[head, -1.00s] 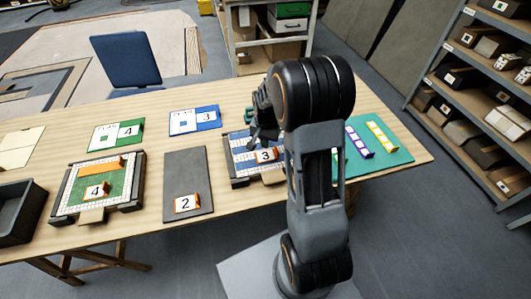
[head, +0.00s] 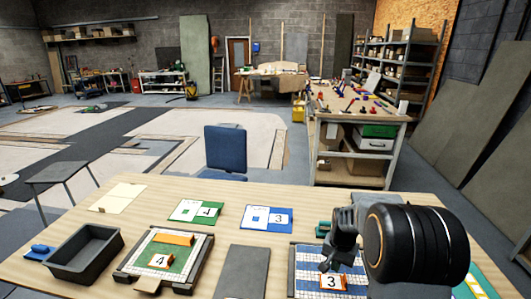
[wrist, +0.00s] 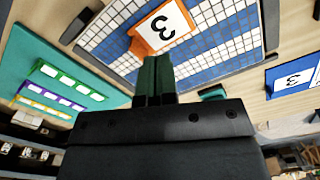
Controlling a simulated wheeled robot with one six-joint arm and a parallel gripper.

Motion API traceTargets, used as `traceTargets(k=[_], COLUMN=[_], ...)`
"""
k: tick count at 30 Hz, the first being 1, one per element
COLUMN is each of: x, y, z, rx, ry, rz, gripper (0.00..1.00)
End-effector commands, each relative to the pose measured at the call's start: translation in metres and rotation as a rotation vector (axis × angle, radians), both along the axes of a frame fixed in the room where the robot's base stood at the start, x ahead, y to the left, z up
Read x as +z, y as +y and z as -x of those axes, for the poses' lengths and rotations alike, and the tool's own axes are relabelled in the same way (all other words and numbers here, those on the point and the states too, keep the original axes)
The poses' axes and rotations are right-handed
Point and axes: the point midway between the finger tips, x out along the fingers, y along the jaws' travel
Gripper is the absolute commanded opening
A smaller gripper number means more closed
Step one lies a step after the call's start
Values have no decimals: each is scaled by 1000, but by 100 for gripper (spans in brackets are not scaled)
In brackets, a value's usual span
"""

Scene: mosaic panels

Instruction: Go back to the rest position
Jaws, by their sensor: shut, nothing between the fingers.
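My gripper (wrist: 157,72) shows in the wrist view with its two green fingers together and nothing between them. An orange marker with a 3 (wrist: 158,27) stands on that panel, just beyond the fingertips in the picture. In the head view my gripper (head: 332,248) is above the far part of the same panel (head: 309,274), partly hidden by my dark arm. The marker 3 (head: 332,282) stands upright there.
A green panel (head: 178,258) with marker 4 (head: 161,260), a black bin (head: 85,252) and a grey mat (head: 240,270) lie to the left. Cards 4 (head: 192,211) and 3 (head: 267,219) lie behind. A blue chair (head: 225,148) stands beyond the table.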

Motion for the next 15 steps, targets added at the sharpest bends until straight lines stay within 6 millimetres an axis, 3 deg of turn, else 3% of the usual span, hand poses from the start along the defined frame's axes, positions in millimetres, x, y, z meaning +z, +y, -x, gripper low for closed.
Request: traceTargets(k=[2, 15], x=[0, 104], y=[7, 66], z=[25, 123], rx=[98, 532], ry=[44, -154], rz=[-14, 54], gripper=[0, 0])
